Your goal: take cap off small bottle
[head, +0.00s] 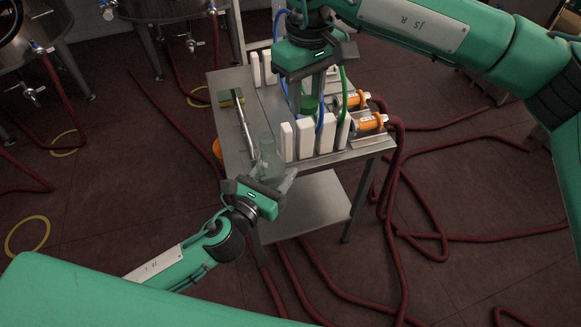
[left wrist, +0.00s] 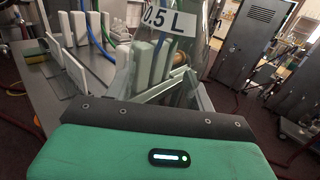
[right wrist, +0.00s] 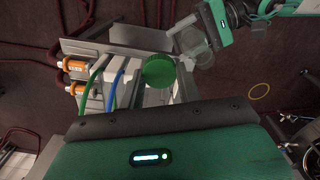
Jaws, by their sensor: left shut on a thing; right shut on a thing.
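The small clear bottle (head: 268,160) stands upright at the table's front left corner. In the left wrist view it carries a 0.5 L label (left wrist: 170,18). My left gripper (head: 274,182) is shut on the bottle. Its mouth looks uncapped in the right wrist view, where the bottle (right wrist: 195,45) is at the upper right. My right gripper (head: 309,95) is shut on the green cap (head: 309,104) and holds it above the white blocks, apart from the bottle and to its right. The cap (right wrist: 158,71) shows as a green disc in the right wrist view.
The metal table (head: 228,82) bears several upright white blocks (head: 305,137), blue and green hoses, and orange pumps (head: 371,122) on its right side. Red hoses cross the floor.

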